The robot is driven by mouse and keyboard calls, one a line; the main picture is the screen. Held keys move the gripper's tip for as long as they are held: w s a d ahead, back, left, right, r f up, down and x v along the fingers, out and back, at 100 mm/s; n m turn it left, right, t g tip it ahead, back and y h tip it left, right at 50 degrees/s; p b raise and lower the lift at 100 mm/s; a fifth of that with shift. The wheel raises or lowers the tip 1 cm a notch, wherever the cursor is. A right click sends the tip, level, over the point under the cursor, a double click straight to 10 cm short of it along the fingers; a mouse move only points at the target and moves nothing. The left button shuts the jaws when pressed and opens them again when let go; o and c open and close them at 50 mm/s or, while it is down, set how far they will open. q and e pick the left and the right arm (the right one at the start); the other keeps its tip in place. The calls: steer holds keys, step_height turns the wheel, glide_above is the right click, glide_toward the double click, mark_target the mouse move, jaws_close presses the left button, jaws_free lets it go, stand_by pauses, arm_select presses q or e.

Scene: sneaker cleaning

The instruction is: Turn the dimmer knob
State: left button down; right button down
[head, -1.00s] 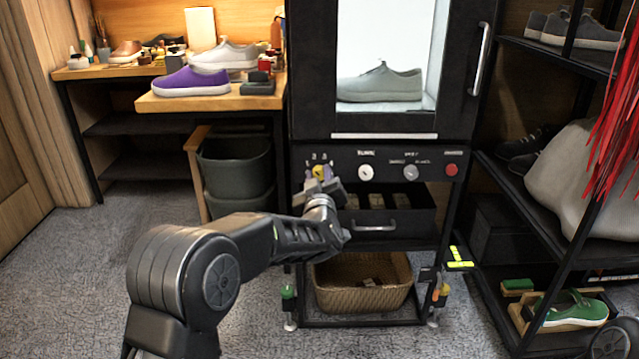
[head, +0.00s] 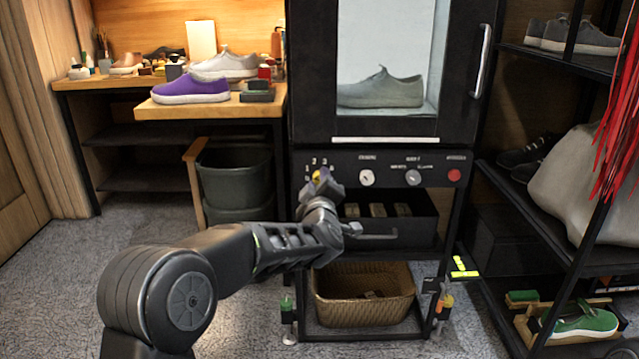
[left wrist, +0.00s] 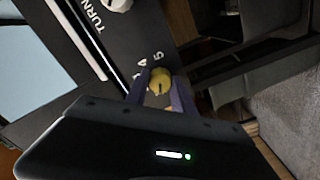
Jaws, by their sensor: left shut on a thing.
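The yellow dimmer knob (head: 317,175) is at the left end of the black control panel (head: 390,160) below the cabinet's window. It also shows in the left wrist view (left wrist: 160,80), between the two fingers, with a dark mark on its face and printed numbers beside it. My left gripper (head: 320,182) reaches up to the panel and is shut on the knob; in the left wrist view (left wrist: 160,92) one finger lies on each side of it. In the head view the gripper hides part of the knob. My right gripper is not in view.
A white knob (head: 367,178), a grey knob (head: 413,177) and a red button (head: 454,175) sit further right on the panel. An open drawer (head: 385,228) juts out below, close to the left wrist. A shoe rack (head: 555,180) stands at the right.

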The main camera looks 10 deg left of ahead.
arm_select(q)
steer(key=shift+f, duration=0.1)
steer(key=c, duration=1.1)
jaws_free()
steer(key=shift+o, duration=0.2)
steer(key=p+v, duration=0.1)
steer(key=v, duration=0.7)
steer(key=shift+p, duration=0.4)
steer(key=shift+w, duration=0.1)
